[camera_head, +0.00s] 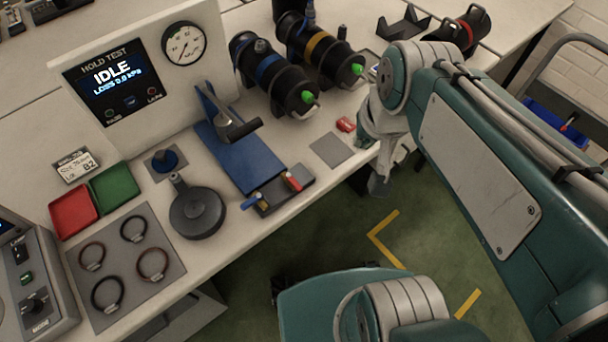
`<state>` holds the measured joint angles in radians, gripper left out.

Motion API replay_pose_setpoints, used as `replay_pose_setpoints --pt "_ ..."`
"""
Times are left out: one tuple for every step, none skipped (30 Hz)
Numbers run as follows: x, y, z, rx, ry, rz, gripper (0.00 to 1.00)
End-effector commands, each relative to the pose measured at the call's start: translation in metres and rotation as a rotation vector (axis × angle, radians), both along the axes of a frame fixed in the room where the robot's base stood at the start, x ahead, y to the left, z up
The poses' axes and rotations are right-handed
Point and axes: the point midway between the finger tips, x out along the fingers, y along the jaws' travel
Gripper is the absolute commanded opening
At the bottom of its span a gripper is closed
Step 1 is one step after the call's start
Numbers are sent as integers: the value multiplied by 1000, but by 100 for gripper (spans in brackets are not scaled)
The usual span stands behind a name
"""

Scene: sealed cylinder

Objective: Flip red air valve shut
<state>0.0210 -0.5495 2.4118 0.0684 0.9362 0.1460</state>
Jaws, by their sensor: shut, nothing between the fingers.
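The red air valve (292,182) is a small red lever at the right end of a dark block (284,193) near the bench's front edge. A blue lever (250,201) sits at the block's left end. The red lever lies tilted, but I cannot tell whether this is its open or shut position. My gripper (379,187) hangs at the bench's front edge, to the right of the red lever and clear of it. It points down and is shut and empty. Its fingertips look small and dark from here.
A blue fixture (238,158) with a clamp stands behind the valve block. Black cylinders (268,76) lie farther back. A hold-test panel (110,79) reads IDLE.

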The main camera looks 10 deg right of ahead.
Motion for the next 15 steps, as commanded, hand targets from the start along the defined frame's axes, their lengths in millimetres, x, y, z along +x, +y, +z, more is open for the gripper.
replay_pose_setpoints --pt "7 1 -5 23 37 -34 0" --pt "11 1 -7 36 56 -56 0" --pt "16 2 -11 55 82 -86 0" --pt "20 2 -13 68 101 -110 0" --pt "25 3 -16 82 119 -132 0" --pt "30 3 -20 98 145 -162 0" --pt "34 4 -23 110 164 -185 0" --pt "38 4 -26 123 185 -207 0" --pt "43 5 -31 138 211 -239 0" --pt "47 5 -34 150 231 -261 0" --pt "50 6 -38 161 251 -285 0" --pt "56 6 -43 176 276 -317 0" --pt "59 6 -46 186 296 -340 0" --pt "63 6 -51 197 316 -364 0" --pt "68 7 -56 210 343 -398 0"
